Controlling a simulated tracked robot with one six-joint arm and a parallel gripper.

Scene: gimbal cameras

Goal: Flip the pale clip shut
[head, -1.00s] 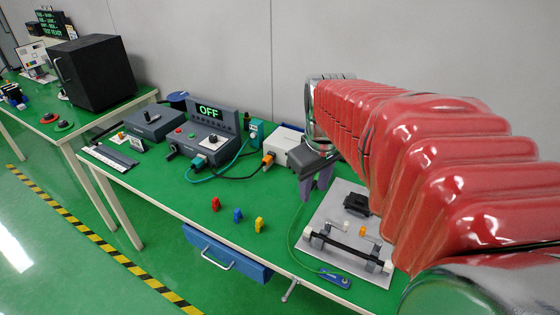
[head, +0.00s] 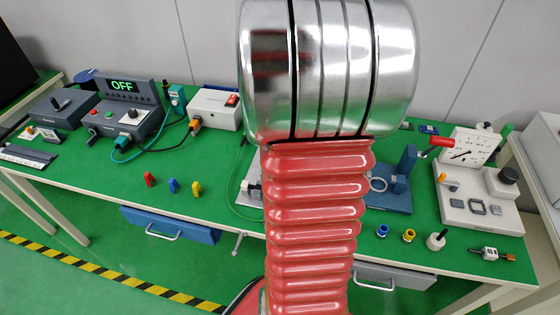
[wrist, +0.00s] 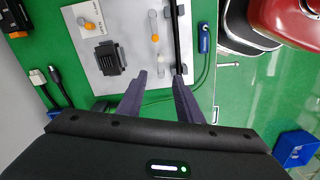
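In the wrist view a light grey plate (wrist: 115,22) carries a long black bar (wrist: 176,35). Small pale parts, one pale-tipped piece (wrist: 152,14) among them, and an orange-tipped piece (wrist: 155,38) stand beside the bar. I cannot tell for certain which is the pale clip, or how far it stands open. My gripper (wrist: 160,76) has its two purple fingers apart, with nothing seen between them, by the plate's near edge. In the head view my arm hides the gripper and most of the plate (head: 246,192); only its left edge shows.
A black ribbed block (wrist: 109,58) sits on the plate. A blue tag (wrist: 204,38) on a green cord lies beside it. Plugs (wrist: 50,85) lie at left in the wrist view. Small red, blue and yellow pieces (head: 173,186) stand on the green bench, with free room around them.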

